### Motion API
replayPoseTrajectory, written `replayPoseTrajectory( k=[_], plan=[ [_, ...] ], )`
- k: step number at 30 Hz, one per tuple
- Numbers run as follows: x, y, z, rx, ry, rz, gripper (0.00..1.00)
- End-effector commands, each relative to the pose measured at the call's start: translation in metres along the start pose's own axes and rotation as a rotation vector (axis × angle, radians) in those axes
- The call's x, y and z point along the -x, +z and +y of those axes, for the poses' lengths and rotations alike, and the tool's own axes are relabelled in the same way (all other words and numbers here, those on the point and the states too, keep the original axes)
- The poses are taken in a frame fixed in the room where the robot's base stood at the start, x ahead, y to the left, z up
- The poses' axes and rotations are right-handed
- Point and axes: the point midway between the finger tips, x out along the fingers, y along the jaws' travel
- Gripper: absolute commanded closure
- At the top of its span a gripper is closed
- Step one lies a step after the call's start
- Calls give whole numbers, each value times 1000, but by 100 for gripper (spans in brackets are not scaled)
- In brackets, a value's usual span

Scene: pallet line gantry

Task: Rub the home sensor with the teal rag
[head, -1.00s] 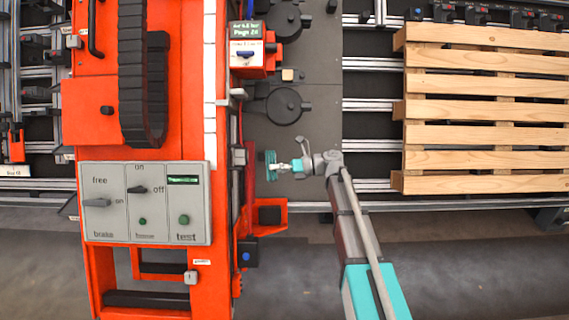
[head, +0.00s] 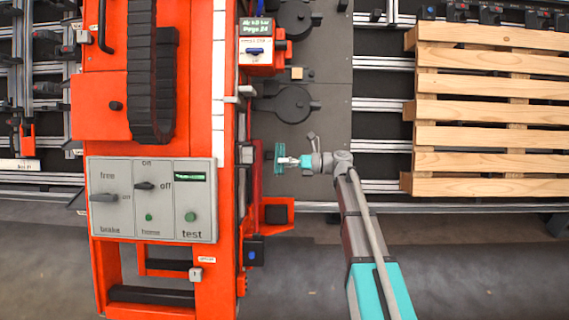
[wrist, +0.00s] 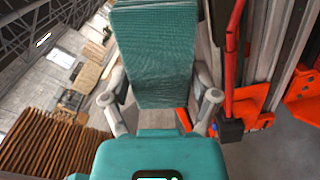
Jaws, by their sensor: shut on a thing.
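The teal rag (head: 279,158) hangs in my gripper (head: 289,161), just right of the red gantry. In the wrist view the ribbed rag (wrist: 155,55) fills the top centre, and my gripper (wrist: 158,108) is shut on it, one grey finger at each side. In the head view a narrow gap seems to part the rag from the gantry's red edge. I cannot tell for certain which part is the home sensor. A small black box with a blue dot (head: 254,252) sits on the gantry below the rag. The panel's "home" label is beside a small green button (head: 149,217).
The red gantry (head: 102,265) with its grey control panel (head: 165,200) stands left. A red bracket (head: 277,213) juts out below the rag. A wooden pallet (head: 480,135) lies on rails at the right. Dark plate with round black parts (head: 292,104) lies above my gripper.

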Motion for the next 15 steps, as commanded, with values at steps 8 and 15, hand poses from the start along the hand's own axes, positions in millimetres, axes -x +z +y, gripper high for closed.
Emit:
replayPoseTrajectory(
  k=[8,15],
  plan=[
    [-22,0,0,0,0,0,61],
    [-38,0,0,0,0,0,61]
  ],
)
